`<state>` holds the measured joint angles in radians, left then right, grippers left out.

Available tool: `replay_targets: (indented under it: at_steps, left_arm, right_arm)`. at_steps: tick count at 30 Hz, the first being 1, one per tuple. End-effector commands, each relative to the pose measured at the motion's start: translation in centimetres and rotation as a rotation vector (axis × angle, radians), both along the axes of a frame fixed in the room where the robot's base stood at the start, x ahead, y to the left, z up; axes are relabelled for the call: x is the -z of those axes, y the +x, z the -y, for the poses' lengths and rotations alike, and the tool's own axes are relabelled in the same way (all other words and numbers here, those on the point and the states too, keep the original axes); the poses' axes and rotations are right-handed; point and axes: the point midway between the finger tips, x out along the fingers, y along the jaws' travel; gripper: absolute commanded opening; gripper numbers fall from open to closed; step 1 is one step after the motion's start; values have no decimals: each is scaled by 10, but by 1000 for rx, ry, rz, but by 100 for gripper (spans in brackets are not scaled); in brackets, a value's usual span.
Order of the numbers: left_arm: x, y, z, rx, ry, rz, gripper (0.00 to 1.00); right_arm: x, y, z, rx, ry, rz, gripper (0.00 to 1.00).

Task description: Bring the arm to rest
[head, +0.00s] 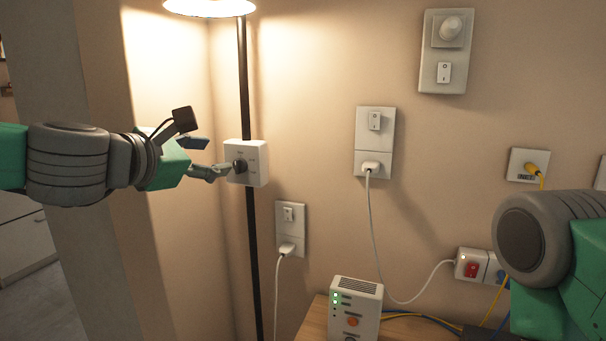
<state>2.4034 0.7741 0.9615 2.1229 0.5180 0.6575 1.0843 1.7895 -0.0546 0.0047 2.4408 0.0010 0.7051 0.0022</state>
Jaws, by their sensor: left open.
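My left arm comes in from the left, and my left gripper (216,156) is open in front of a white control box (258,158) on the black lamp pole. Its lower finger reaches to the dark round knob (240,166) on the box; I cannot tell whether it touches. The upper finger stands apart, above and left of the knob. Nothing shows held between the fingers. My right arm (540,240) shows only as a grey joint and green links at the right edge; its gripper is out of view.
The lamp (210,7) is lit. Wall plates with switches (374,140), (290,228) hold plugged white cords. A dimmer plate (446,50) is higher up. A white device with green lights (355,308) stands on a wooden table (314,322). A power strip (472,264) and cables lie near my right arm.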

Motion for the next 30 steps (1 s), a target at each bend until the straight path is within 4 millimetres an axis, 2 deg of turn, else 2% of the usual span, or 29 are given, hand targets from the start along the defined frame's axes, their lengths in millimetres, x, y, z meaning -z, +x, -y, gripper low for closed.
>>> replay_targets:
  at_steps: [1, 2, 3, 5, 6, 8, 9, 11, 12, 14, 15, 19, 21, 24, 27, 30]
  left_arm:
    - [39, -3, 11, 38, 116, -34, 45]
    - [62, -6, 15, 61, 183, -49, 45]
    - [92, -11, 20, 96, 272, -68, 45]
    - [136, -22, 25, 156, 407, -93, 45]
    - [166, -33, 27, 203, 498, -110, 45]
    - [208, -51, 28, 279, 630, -133, 45]
    - [236, -65, 26, 338, 716, -150, 45]
    - [274, -90, 22, 435, 845, -167, 45]
    - [299, -109, 18, 506, 929, -179, 45]
    - [332, -139, 8, 622, 1051, -192, 45]
    - [352, -160, 0, 707, 1130, -197, 45]
    - [404, -236, -35, 1018, 1365, -198, 45]
    - [421, -275, -57, 1192, 1466, -186, 45]
    - [433, -320, -87, 1418, 1568, -156, 45]
    - [437, -349, -108, 1584, 1626, -125, 45]
    - [438, -365, -121, 1677, 1652, -103, 45]
  right_arm:
    - [-8, 0, 0, 0, 0, 0, 40]
    - [-11, 0, 0, 0, 0, 0, 40]
    - [-15, 0, 0, 0, 0, 0, 40]
    - [-20, 0, 0, 0, 0, 0, 40]
    - [-24, 0, 0, 0, 0, 0, 40]
    - [-29, 0, 0, 0, 0, 0, 40]
    - [-33, 0, 0, 0, 0, 0, 40]
    - [-39, 0, 0, 0, 0, 0, 40]
    - [-43, 0, 0, 0, 0, 0, 40]
    - [-49, 0, 0, 0, 0, 0, 40]
    - [-53, 0, 0, 0, 0, 0, 40]
    - [-68, 0, 0, 0, 0, 0, 40]
    - [-75, 0, 0, 0, 0, 0, 40]
    - [-83, 0, 0, 0, 0, 0, 40]
    - [-88, 0, 0, 0, 0, 0, 40]
    - [-89, 0, 0, 0, 0, 0, 40]
